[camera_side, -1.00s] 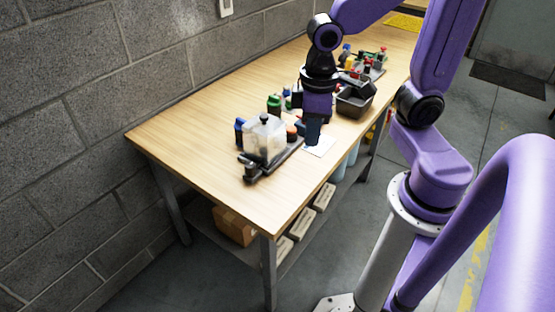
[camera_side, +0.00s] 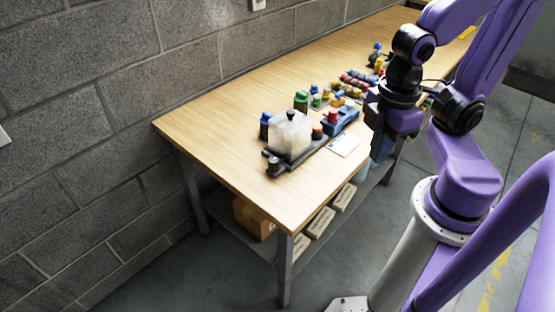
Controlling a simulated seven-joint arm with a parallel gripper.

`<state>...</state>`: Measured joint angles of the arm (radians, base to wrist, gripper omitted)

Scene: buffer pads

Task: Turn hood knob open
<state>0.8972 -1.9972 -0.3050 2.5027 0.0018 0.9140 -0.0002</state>
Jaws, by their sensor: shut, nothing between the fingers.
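A clear, boxy hood (camera_side: 289,137) stands on a dark base (camera_side: 279,164) near the front left of the table. A small black knob (camera_side: 290,114) sits on top of the hood; its turn position is too small to tell. My gripper (camera_side: 381,154) points down at the table's right front edge in the picture, well to the right of the hood and apart from it. Its fingers are dark and small here, shut and empty.
The wooden table (camera_side: 215,127) has free room at its left end. A blue-capped bottle (camera_side: 265,126) and a green-capped bottle (camera_side: 300,101) stand beside the hood. A blue holder (camera_side: 341,121), a white card (camera_side: 344,145) and several coloured parts lie to the right. A block wall runs behind.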

